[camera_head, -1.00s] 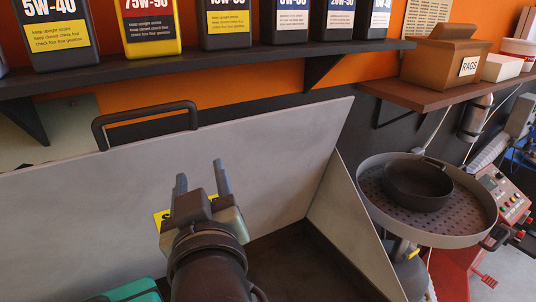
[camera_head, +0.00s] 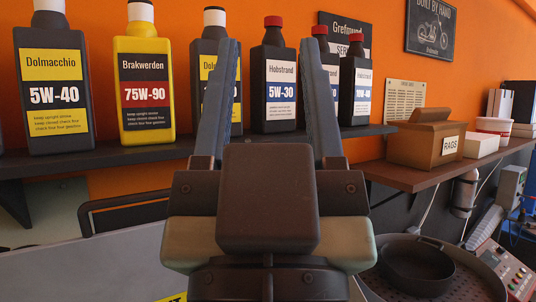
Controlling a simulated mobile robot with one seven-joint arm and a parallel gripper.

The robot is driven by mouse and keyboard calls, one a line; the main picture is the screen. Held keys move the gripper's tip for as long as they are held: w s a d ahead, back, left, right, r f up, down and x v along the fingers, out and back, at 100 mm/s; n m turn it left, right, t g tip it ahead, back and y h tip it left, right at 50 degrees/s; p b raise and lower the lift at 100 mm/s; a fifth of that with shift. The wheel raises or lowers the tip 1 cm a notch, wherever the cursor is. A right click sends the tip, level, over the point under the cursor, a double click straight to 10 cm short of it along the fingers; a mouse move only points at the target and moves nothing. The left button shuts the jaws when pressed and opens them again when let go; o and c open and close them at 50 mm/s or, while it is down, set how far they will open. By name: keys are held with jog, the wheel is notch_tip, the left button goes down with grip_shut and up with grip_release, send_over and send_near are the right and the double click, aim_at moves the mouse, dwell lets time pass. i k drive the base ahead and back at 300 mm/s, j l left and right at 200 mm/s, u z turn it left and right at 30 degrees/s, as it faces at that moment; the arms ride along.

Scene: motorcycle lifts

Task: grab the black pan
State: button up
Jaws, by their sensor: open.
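The black pan (camera_head: 417,267) is a round, dark, shallow vessel with a small loop handle on its rim. It sits in a round, perforated grey tray (camera_head: 468,285) at the lower right. My gripper (camera_head: 270,100) is large in the middle of the view, with its two fingers spread and pointing up. It is open, with no object held between the fingers. The gripper is to the left of the pan and apart from it. The lower part of the tray is cut off by the picture edge.
Several oil bottles, including a yellow one (camera_head: 146,85), stand on a dark shelf (camera_head: 110,163) behind my gripper. A cardboard rags box (camera_head: 420,145) sits on a brown shelf (camera_head: 450,173) above the pan. A grey panel (camera_head: 90,272) is at the lower left; a control box (camera_head: 508,268) is at far right.

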aim_at(415, 268)
jog(key=i+l+u, duration=0.35)
jog(key=l, duration=0.8)
jog(key=i+l+u, duration=0.15)
jog(key=l+u, duration=0.15)
jog(key=l, duration=0.85)
jog(key=l+u, duration=0.35)
jog(key=l, duration=1.6)
jog(key=i+u, duration=0.05)
